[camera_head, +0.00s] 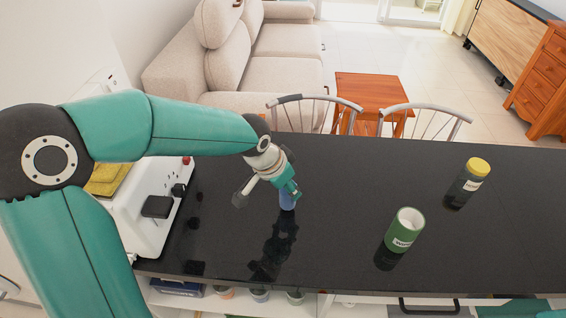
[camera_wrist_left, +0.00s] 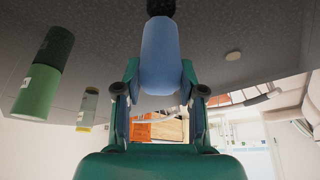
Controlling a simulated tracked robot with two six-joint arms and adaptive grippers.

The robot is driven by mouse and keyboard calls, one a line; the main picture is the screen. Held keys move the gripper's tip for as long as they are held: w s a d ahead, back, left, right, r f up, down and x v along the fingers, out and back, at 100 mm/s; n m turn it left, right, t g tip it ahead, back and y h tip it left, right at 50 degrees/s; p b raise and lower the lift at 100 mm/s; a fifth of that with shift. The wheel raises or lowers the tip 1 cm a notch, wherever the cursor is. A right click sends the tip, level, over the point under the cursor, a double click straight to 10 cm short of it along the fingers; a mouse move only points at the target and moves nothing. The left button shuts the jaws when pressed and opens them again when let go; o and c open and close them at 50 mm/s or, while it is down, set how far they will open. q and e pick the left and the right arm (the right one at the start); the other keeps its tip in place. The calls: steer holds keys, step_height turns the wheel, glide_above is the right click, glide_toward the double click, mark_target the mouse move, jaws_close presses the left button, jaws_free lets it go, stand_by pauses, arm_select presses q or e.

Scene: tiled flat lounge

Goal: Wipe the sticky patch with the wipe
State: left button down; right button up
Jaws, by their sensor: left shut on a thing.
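My left gripper (camera_head: 286,189) is over the black counter, pointing down, shut on a blue thing (camera_head: 287,201) that appears to be the wipe. In the left wrist view the wipe (camera_wrist_left: 160,55) is a rounded light-blue shape between the two fingers (camera_wrist_left: 159,70). Its far end meets a dark reflection, so it seems to touch or nearly touch the counter. A small pale round spot (camera_wrist_left: 233,55) shows on the counter surface in the left wrist view; I cannot tell whether it is the sticky patch or a reflection. My right gripper is not in view.
A white appliance (camera_head: 150,205) stands at the left. Two chairs (camera_head: 316,98) (camera_head: 425,108) stand beyond the far edge. The counter's middle is mostly clear.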

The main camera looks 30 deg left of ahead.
arm_select(q)
steer(key=shift+s+d+r, duration=0.15)
steer(key=shift+r, duration=0.6)
steer(key=shift+w+r+p, duration=0.25)
steer(key=shift+r+p, duration=0.75)
steer(key=shift+p, duration=0.05)
steer(key=shift+s+r+p, duration=0.1)
steer(key=shift+r+p, duration=0.75)
steer(key=shift+r, duration=0.4)
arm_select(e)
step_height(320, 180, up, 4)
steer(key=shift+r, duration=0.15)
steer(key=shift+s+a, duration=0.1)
